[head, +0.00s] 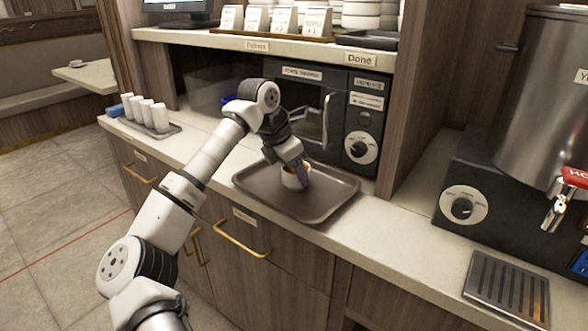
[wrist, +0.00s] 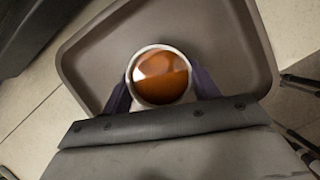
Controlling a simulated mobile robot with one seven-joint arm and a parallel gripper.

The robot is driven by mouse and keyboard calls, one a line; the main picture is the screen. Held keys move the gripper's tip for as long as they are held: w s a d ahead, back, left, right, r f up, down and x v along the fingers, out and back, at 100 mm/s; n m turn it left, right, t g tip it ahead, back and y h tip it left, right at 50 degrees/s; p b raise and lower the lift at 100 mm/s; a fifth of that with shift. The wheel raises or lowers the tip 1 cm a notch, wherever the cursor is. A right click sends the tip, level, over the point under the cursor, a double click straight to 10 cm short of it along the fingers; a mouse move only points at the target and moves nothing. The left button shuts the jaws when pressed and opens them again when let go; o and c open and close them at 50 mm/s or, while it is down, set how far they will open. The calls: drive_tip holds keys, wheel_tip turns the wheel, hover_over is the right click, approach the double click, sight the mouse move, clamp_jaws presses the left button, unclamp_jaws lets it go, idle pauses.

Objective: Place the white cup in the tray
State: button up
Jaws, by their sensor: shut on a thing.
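The white cup (head: 291,180) is in my gripper (head: 297,174), over the middle of the brown tray (head: 328,205) on the counter. In the wrist view the cup (wrist: 160,48) is seen from above, with orange-brown sauce in it and a white rim. The gripper's purple fingers (wrist: 161,90) are on either side of the cup. The tray (wrist: 92,47) surrounds the cup in that view. The cup looks upright and at or very near the tray's surface; I cannot tell whether it touches. No other thing shows in the tray.
A microwave (head: 314,110) stands right behind the tray. Several white cups (head: 147,113) stand on a small tray at the counter's left end. A large metal dispenser (head: 545,95) and a drip grate (head: 507,287) are at the right. The counter between the two trays is clear.

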drive_tip(key=o, duration=1.2)
drive_tip(key=v, duration=1.2)
drive_tip(key=shift+d+r, duration=0.1)
drive_tip(key=shift+r, duration=0.1)
